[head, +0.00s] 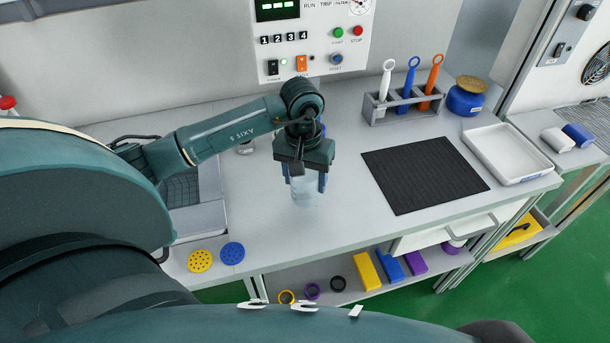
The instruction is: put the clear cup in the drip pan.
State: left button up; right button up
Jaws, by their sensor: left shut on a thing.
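My left gripper (306,178) points down over the middle of the bench and is shut on the clear cup (306,192). The cup is see-through and pale, and its upper part is hidden between the fingers. I cannot tell whether its base touches the bench. A white shallow tray (507,153), which looks like the drip pan, lies empty at the right end of the bench, well to the right of the cup. My right gripper is not in view.
A black ribbed mat (424,180) lies between the cup and the white tray. Behind it stand a grey rack (404,112) with white, blue and orange tools and a blue jar (466,100). Yellow (200,261) and blue (232,253) perforated discs lie at the front left.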

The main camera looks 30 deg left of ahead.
pick_arm(q)
jog(key=shift+f, duration=0.2)
jog(key=o, duration=1)
jog(key=shift+c, duration=0.2)
jog(key=shift+r, duration=0.1)
